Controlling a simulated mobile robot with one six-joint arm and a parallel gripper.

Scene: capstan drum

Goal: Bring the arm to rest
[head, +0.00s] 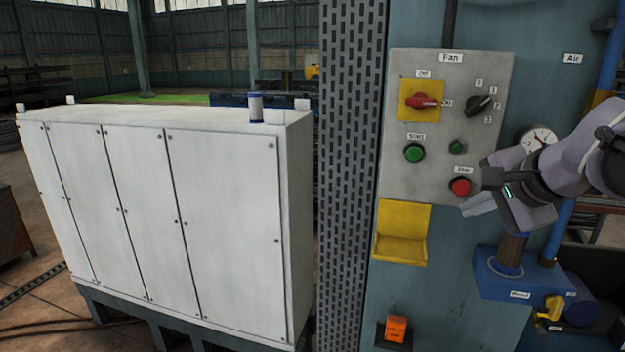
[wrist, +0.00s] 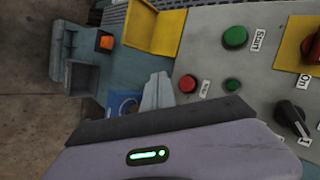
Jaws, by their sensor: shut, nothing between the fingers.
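My gripper (head: 476,205) is at the right in the head view, its fingers pointing left beside and just below the red stop button (head: 460,187) on the grey Fan panel (head: 400,170). The fingers are shut and empty. In the wrist view the closed fingers (wrist: 157,92) show just left of the red button (wrist: 188,84), with a visible gap in the picture. I cannot tell how far they stand from the panel. My arm reaches in from the right edge and covers part of the panel's right side.
The panel also has a red switch (head: 422,102), a black knob (head: 478,105), a green start button (head: 414,153) and a small green button (head: 457,147). Below are a yellow tray (head: 402,250), an orange box (head: 396,328) and a blue housing (head: 505,285). A white cabinet (head: 225,220) stands left.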

